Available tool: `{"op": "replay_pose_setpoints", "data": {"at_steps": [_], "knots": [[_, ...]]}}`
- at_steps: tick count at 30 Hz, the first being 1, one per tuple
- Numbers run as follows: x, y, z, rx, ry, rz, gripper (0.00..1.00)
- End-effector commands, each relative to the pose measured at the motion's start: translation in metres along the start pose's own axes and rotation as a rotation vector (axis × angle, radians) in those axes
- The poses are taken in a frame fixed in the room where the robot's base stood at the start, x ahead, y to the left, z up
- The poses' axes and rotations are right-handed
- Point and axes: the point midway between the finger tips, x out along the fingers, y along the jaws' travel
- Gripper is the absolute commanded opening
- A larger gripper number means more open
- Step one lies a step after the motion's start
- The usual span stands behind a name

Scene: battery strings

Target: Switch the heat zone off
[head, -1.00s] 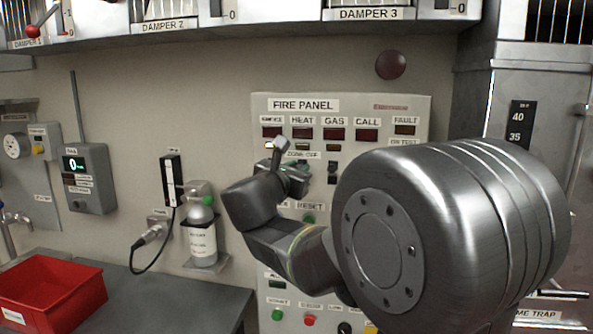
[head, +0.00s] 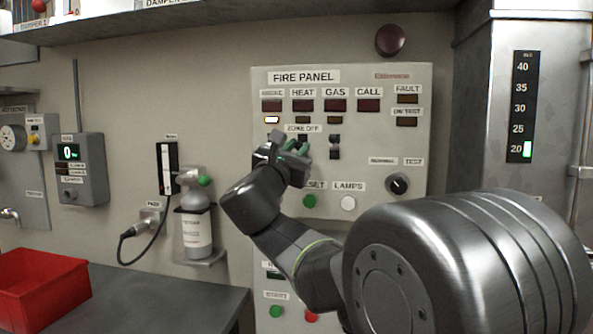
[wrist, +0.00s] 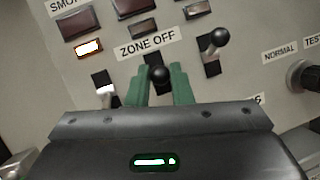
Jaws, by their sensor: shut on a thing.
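The fire panel (head: 350,240) stands on the wall with SMOKE, HEAT, GAS and CALL windows, all dark. The amber lamp under HEAT (wrist: 143,29) is unlit. The smoke zone switch (wrist: 104,92) on the left appears down, and the lamp above it (wrist: 88,47) is lit. The gas zone switch (wrist: 214,42) on the right points up.
A NORMAL/TEST knob (head: 398,184), a green reset button (head: 309,201) and a white lamps button (head: 348,203) lie below and right of the switches. A gas bottle (head: 197,235) hangs to the left. A red bin (head: 45,290) sits on the counter.

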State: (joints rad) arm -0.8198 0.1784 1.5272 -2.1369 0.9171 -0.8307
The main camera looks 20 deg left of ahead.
Motion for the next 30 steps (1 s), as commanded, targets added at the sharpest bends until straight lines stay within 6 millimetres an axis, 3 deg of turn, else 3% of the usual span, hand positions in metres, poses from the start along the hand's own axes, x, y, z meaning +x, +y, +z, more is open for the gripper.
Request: {"op": "replay_pose_setpoints", "data": {"at_steps": [1, 30], "knots": [[-0.003, -0.003, -0.011, 0.003, -0.021, 0.002, 0.0], [-0.005, -0.008, -0.035, 0.086, -0.435, 0.085, 0.0]]}}
